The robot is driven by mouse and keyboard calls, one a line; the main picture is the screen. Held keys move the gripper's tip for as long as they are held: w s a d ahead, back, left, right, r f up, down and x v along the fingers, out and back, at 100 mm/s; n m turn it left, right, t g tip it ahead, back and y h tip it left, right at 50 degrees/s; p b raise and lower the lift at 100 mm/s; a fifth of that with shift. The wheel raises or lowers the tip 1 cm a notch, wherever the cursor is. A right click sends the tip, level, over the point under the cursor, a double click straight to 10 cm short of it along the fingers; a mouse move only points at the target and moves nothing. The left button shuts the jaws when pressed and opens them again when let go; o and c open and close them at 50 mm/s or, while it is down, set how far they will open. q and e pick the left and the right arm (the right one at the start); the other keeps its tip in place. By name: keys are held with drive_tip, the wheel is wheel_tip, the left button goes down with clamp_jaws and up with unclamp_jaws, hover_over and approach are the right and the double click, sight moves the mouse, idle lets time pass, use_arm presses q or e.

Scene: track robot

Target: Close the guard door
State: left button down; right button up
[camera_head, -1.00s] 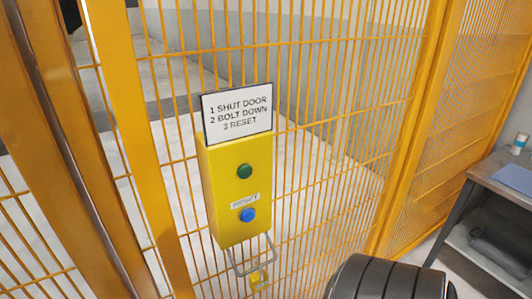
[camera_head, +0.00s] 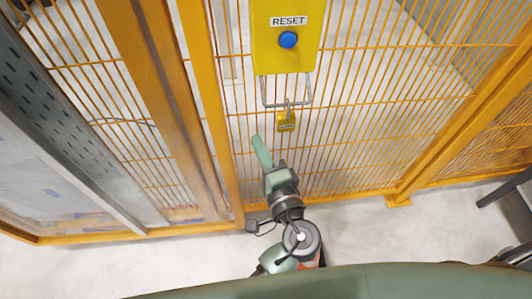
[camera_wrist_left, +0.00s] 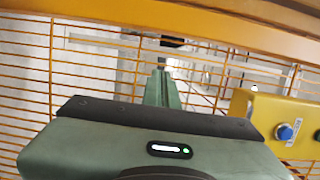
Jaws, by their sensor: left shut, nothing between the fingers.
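The yellow guard fence of wire mesh fills the head view. Two upright orange posts stand side by side, a wide one (camera_head: 165,100) and a narrower one (camera_head: 208,110). Mesh panels lie on both sides of them; I cannot tell for sure which is the door leaf. My left gripper (camera_head: 262,151) is shut and empty, just right of the narrower post, in front of the mesh or close to it. Its green fingers also show in the left wrist view (camera_wrist_left: 162,90), pointing toward the mesh under an orange bar. My right gripper is not in view.
A yellow control box (camera_head: 290,50) with a blue RESET button (camera_head: 288,39) is above my left gripper. A yellow padlock (camera_head: 287,122) hangs below it. A grey perforated panel (camera_head: 55,100) is at left. A post foot (camera_head: 398,201) stands on the floor at right.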

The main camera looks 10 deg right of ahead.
use_arm(q)
drive_tip(key=w+a+p, duration=0.2)
drive_tip(key=w+a, duration=0.3)
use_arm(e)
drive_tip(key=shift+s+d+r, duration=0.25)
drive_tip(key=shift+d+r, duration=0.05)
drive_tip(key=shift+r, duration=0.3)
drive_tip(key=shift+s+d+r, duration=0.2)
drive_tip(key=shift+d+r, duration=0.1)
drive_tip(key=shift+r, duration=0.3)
use_arm(q)
drive_tip(key=shift+w, duration=0.1)
